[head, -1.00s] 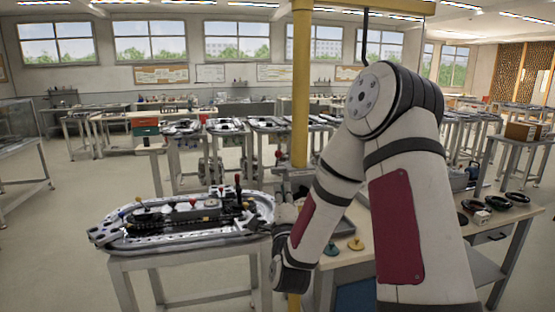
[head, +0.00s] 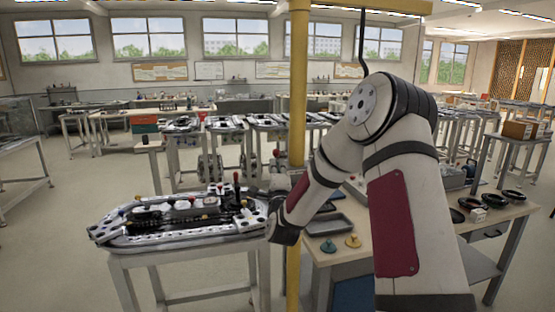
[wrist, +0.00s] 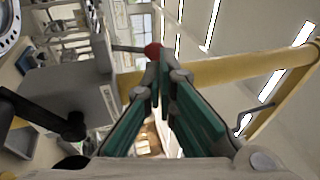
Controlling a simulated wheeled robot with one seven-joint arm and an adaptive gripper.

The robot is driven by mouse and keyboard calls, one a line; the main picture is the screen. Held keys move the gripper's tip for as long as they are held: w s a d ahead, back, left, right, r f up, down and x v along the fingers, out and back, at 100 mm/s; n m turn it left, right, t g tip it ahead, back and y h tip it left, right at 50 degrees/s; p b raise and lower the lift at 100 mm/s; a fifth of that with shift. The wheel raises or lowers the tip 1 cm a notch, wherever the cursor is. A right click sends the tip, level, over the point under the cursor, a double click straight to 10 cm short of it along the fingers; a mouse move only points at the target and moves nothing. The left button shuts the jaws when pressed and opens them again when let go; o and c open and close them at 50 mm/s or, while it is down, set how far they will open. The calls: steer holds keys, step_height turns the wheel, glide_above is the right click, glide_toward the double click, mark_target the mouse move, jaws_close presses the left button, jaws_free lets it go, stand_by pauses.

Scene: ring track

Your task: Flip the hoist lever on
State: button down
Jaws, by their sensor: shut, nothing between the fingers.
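In the wrist view, a lever with a red ball knob (wrist: 152,51) on a thin grey rod shows just past my fingertips. Its rod runs left in the picture, towards a grey box (wrist: 75,92). My gripper (wrist: 157,84) has its green-padded fingers together and empty, with the tips close to the knob. I cannot tell whether they touch it. In the head view, my gripper (head: 270,198) is partly hidden by my wrist, near the yellow post (head: 297,110). The lever is not clear there.
A table with an oval metal track tray (head: 110,241) stands on the left. A workbench (head: 470,238) on the right carries a grey tray (head: 330,223), a yellow knobbed piece (head: 353,241) and black rings (head: 517,198). The floor at front left is clear.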

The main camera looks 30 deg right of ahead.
mark_target(276, 152)
steer(key=shift+x, duration=1.8)
steer(key=shift+r, duration=0.1)
steer(key=shift+w+r+y+p, duration=0.15)
steer(key=shift+y+p, duration=0.15)
steer(key=shift+p, duration=0.1)
steer(key=shift+w+d+r+g, duration=0.15)
steer(key=shift+r+g, duration=0.1)
steer(key=shift+g, duration=0.25)
steer(key=shift+w+r+n+g+y+p, duration=0.3)
steer(key=shift+r+g+y+p, duration=0.1)
steer(key=shift+r+g+p, duration=0.15)
steer(key=shift+w+d+r+n+g+y+b, duration=0.15)
steer(key=shift+w+r+g+y+b, duration=0.15)
steer(key=shift+w+g, duration=0.35)
steer(key=shift+w+d+r+n+g+y+b, duration=0.15)
steer(key=shift+w+g+y+b, duration=0.2)
steer(key=shift+g, duration=0.35)
steer(key=shift+w+d+r+n+g+y+b, duration=0.1)
steer(key=shift+w+r+g+y+b, duration=0.2)
steer(key=shift+w+g, duration=0.4)
steer(key=shift+w+d+b, duration=0.25)
steer(key=shift+w+b, duration=0.3)
steer(key=shift+w, duration=0.15)
steer(key=shift+w+d+b, duration=0.25)
steer(key=shift+w+b, duration=0.25)
steer(key=shift+w, duration=0.2)
